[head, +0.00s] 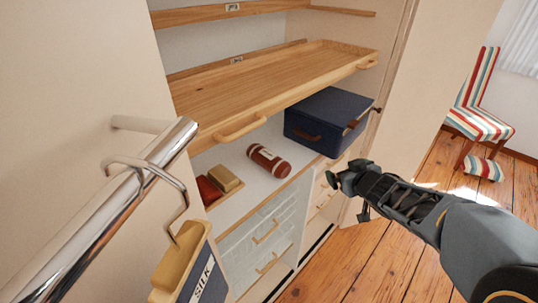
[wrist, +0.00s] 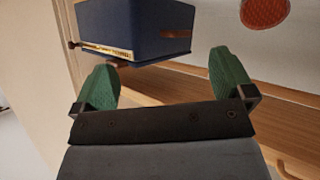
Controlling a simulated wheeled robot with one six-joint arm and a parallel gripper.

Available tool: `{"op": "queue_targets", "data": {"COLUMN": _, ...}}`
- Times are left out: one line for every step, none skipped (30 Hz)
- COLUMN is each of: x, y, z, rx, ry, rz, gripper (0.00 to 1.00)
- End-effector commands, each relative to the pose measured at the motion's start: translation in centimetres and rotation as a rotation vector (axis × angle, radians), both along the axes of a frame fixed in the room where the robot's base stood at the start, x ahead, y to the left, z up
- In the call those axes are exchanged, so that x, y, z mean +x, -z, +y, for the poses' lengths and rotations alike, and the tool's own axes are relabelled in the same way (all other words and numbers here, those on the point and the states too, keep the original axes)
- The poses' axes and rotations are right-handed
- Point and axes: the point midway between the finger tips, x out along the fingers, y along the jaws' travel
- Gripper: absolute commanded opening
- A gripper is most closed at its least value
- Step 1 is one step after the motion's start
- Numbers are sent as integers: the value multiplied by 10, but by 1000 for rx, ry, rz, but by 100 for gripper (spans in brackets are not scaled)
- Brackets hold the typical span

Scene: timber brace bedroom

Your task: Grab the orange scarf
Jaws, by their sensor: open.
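A rolled rust-orange cloth with pale bands (head: 268,160), which looks like the scarf, lies on the white shelf inside the open wardrobe. In the wrist view a textured orange-red round shape (wrist: 265,11), likely the roll's end, is cut off by the top edge. My gripper (head: 349,190) is in front of the wardrobe, to the right of the roll and apart from it. In the wrist view its green fingertips (wrist: 163,78) are spread wide with nothing held between them.
A dark blue box (head: 328,121) with brown handles stands right of the roll. A wooden pull-out tray (head: 270,85) overhangs the shelf. Small red and tan items (head: 222,180) lie left. A chrome rail (head: 120,210) with a SILK tag is near; a striped chair (head: 480,120) stands right.

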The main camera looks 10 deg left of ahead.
Motion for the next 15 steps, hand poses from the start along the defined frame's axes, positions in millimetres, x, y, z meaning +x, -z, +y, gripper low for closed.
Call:
{"op": "queue_targets", "data": {"x": 2, "y": 1, "z": 19, "rx": 33, "ry": -97, "rz": 0, "gripper": 100}}
{"op": "queue_targets", "data": {"x": 1, "y": 3, "z": 29, "rx": 52, "ry": -154, "rz": 0, "gripper": 100}}
{"op": "queue_targets", "data": {"x": -1, "y": 6, "z": 42, "rx": 80, "ry": -223, "rz": 5, "gripper": 100}}
{"op": "queue_targets", "data": {"x": -3, "y": 7, "z": 50, "rx": 97, "ry": -271, "rz": 11, "gripper": 100}}
{"op": "queue_targets", "data": {"x": -6, "y": 9, "z": 57, "rx": 116, "ry": -314, "rz": 18, "gripper": 100}}
{"op": "queue_targets", "data": {"x": -9, "y": 11, "z": 65, "rx": 138, "ry": -364, "rz": 30, "gripper": 100}}
{"op": "queue_targets", "data": {"x": -12, "y": 13, "z": 70, "rx": 152, "ry": -398, "rz": 38, "gripper": 100}}
{"op": "queue_targets", "data": {"x": -15, "y": 14, "z": 74, "rx": 164, "ry": -427, "rz": 47, "gripper": 100}}
{"op": "queue_targets", "data": {"x": -18, "y": 16, "z": 79, "rx": 179, "ry": -459, "rz": 58, "gripper": 100}}
{"op": "queue_targets", "data": {"x": -19, "y": 18, "z": 83, "rx": 187, "ry": -480, "rz": 63, "gripper": 100}}
{"op": "queue_targets", "data": {"x": -19, "y": 20, "z": 87, "rx": 195, "ry": -495, "rz": 69, "gripper": 100}}
{"op": "queue_targets", "data": {"x": -19, "y": 22, "z": 93, "rx": 202, "ry": -512, "rz": 74, "gripper": 100}}
{"op": "queue_targets", "data": {"x": -18, "y": 25, "z": 98, "rx": 206, "ry": -520, "rz": 78, "gripper": 100}}
{"op": "queue_targets", "data": {"x": -16, "y": 27, "z": 102, "rx": 209, "ry": -526, "rz": 81, "gripper": 100}}
{"op": "queue_targets", "data": {"x": -13, "y": 30, "z": 109, "rx": 210, "ry": -531, "rz": 82, "gripper": 100}}
